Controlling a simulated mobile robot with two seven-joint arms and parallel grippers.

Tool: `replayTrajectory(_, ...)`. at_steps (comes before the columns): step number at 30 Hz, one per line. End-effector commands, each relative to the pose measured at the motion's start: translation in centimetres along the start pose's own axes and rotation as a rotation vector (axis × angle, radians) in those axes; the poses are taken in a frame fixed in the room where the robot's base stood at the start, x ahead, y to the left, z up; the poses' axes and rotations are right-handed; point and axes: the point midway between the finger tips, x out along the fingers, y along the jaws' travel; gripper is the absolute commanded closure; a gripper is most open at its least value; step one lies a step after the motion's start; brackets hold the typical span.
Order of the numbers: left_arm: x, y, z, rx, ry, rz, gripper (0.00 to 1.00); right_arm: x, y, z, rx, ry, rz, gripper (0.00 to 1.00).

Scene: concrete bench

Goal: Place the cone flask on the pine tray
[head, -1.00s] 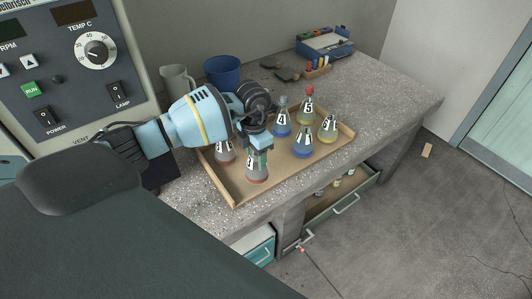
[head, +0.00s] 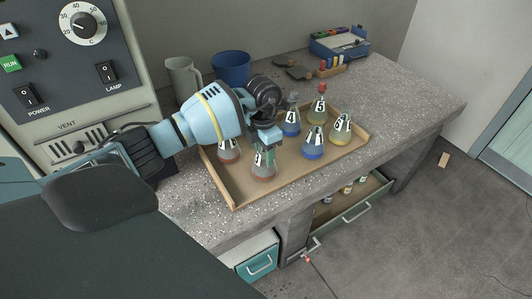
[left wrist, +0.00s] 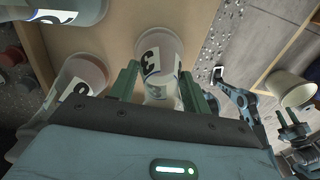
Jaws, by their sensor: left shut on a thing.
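My left gripper (head: 265,137) is shut on the neck of a cone flask (head: 263,173) with reddish contents and a black-on-white number label. In the left wrist view the flask (left wrist: 160,48) sits between the fingers (left wrist: 160,88). It is upright over the near left part of the pine tray (head: 233,194), its base at or very near the tray floor; I cannot tell if it touches. Another reddish flask (head: 228,152) stands just left of it, partly hidden by my arm.
Several numbered flasks stand on the tray's right half: blue (head: 313,147), yellow (head: 341,130), another blue (head: 291,122) and a red-stoppered one (head: 319,108). A blue pot (head: 231,68) and grey mug (head: 182,76) stand behind. An open drawer (head: 350,213) is below the bench.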

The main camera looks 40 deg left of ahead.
Motion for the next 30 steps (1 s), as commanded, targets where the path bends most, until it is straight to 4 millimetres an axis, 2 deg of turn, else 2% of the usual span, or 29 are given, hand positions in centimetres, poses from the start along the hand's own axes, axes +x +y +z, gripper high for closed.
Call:
replayTrajectory(4,-0.4,0.0,0.1,0.000,-0.004,0.001,0.98,-0.2,0.0,-0.7,-0.001,0.014,0.000,0.64)
replayTrajectory(9,0.1,0.0,0.1,0.000,-0.003,0.001,0.98,-0.1,0.0,-0.8,0.000,0.019,0.000,0.64)
replayTrajectory(10,0.1,0.0,0.0,0.000,-0.002,0.001,0.48,-0.1,0.0,-0.8,-0.001,0.020,0.000,0.64)
replayTrajectory(14,0.0,0.0,0.0,0.000,-0.002,0.001,0.31,-0.1,0.0,-0.9,-0.001,0.020,0.000,0.64)
replayTrajectory(23,-0.1,0.0,0.0,0.000,-0.002,0.001,0.30,0.0,0.0,-0.5,-0.001,0.012,0.000,0.64)
replayTrajectory(26,-0.7,0.0,0.1,0.000,-0.004,0.002,0.30,0.0,0.0,-0.5,-0.001,0.012,0.000,0.64)
replayTrajectory(30,-2.7,0.1,0.1,0.002,-0.006,0.004,0.30,-0.1,0.0,-0.6,-0.001,0.014,0.000,0.64)
